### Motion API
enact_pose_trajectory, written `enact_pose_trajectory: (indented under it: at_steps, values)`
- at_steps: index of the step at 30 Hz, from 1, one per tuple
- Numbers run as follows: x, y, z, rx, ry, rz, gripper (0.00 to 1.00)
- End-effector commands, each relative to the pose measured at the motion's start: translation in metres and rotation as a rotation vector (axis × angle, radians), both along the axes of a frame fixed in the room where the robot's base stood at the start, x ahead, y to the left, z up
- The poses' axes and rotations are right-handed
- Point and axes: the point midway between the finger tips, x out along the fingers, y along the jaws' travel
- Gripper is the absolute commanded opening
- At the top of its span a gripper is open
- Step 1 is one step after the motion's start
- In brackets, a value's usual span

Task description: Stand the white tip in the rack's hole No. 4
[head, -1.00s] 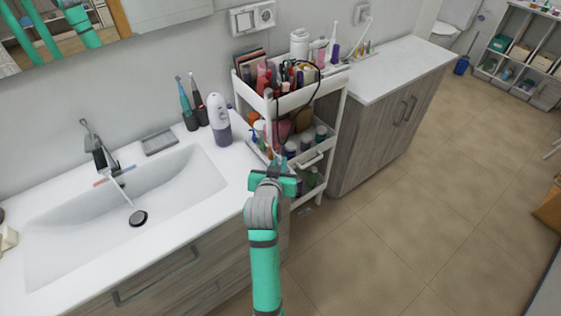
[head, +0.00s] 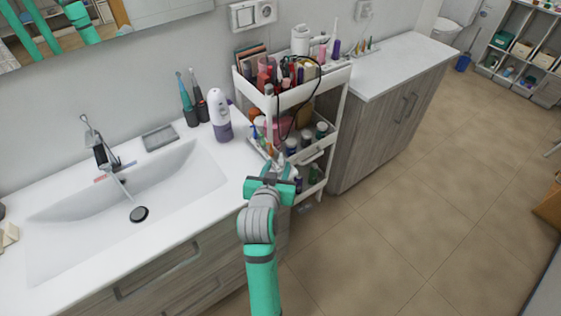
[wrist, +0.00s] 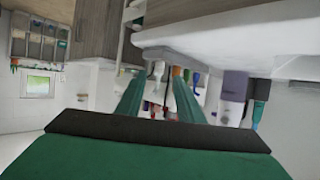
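My gripper (head: 269,166) is over the right end of the sink counter, beside the cart. In the wrist view, which is upside down, its two green fingers (wrist: 157,80) stand apart with a gap between them. A white tip (wrist: 155,71) shows in line with that gap, beyond the fingers and close to the counter edge; I see no contact with it. Orange (wrist: 176,72) and blue (wrist: 196,78) tips show beside it. In the head view, small coloured tips (head: 253,134) show just behind my gripper. Hole numbers cannot be read, and the rack there is mostly hidden.
The white cart (head: 335,80), full of cosmetics, stands right of my gripper. A white and purple bottle-like device (head: 220,115) and electric toothbrushes (head: 187,104) stand on the sink counter. More coloured tips (head: 369,44) stand on the far cabinet.

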Motion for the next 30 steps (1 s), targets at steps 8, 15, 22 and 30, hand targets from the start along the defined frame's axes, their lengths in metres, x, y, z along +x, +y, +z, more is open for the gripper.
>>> enact_pose_trajectory:
  at_steps: [8, 15, 22, 30]
  values:
    - [-0.039, 0.006, 0.017, 0.001, -0.001, 0.0, 0.34]
    - [-0.049, 0.007, 0.021, 0.001, 0.0, -0.002, 0.34]
    - [-0.049, 0.007, 0.021, 0.001, 0.0, -0.002, 0.34]
    - [-0.049, 0.007, 0.021, 0.001, 0.0, -0.002, 0.34]
